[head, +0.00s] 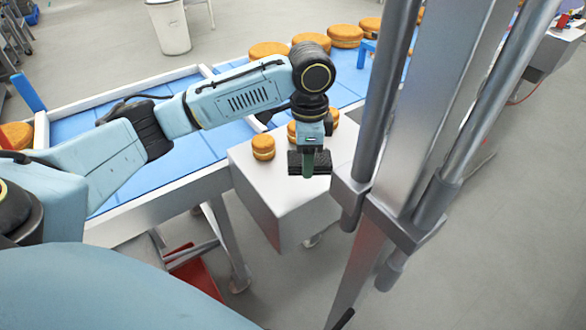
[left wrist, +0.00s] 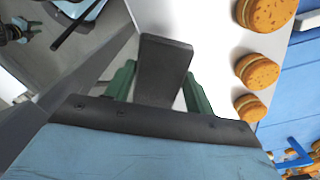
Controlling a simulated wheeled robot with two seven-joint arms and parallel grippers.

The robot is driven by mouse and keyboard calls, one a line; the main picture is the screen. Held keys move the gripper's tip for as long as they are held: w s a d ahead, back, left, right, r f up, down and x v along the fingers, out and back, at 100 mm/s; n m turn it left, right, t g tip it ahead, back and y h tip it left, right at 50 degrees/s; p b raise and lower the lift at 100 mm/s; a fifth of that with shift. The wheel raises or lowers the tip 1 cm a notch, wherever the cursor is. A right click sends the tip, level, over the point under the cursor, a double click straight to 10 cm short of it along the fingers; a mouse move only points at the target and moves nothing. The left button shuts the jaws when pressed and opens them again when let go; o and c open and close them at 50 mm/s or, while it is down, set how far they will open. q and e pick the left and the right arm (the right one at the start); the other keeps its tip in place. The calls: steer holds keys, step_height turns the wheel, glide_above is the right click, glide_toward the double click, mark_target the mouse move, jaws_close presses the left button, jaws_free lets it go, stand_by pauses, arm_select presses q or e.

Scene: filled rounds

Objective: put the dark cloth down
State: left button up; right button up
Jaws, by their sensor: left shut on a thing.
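My left gripper (head: 309,168) points down over the white-topped stand (head: 243,165), near its front part. It is shut on the dark cloth (head: 322,162), a small dark slab that shows on both sides of the finger. In the left wrist view the dark cloth (left wrist: 163,70) sticks out between the two green fingers of the left gripper (left wrist: 160,88). I cannot tell whether it touches the stand's top. A small dark part with greenish prongs at the upper left of the wrist view may be my right gripper (left wrist: 22,30); its state is unclear.
Several round filled biscuits (head: 263,147) stand in a row on the stand, behind the cloth. A blue conveyor belt (head: 180,155) with white rails runs behind, with more biscuits (head: 345,36) on its far side. A white bin (head: 168,27) stands on the floor beyond.

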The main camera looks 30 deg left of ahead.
arm_select(q)
steer(key=w+a+r+m+p, duration=0.2)
steer(key=a+m+p, duration=0.25)
steer(key=m, duration=0.65)
steer(key=f, duration=0.9)
steer(key=shift+w+a+f+b, duration=0.2)
steer(key=shift+a+f+b, duration=0.1)
steer(key=shift+f+b, duration=0.1)
steer(key=o, duration=1)
steer(key=shift+f, duration=0.1)
step_height(320, 180, up, 12)
steer(key=shift+r, duration=0.2)
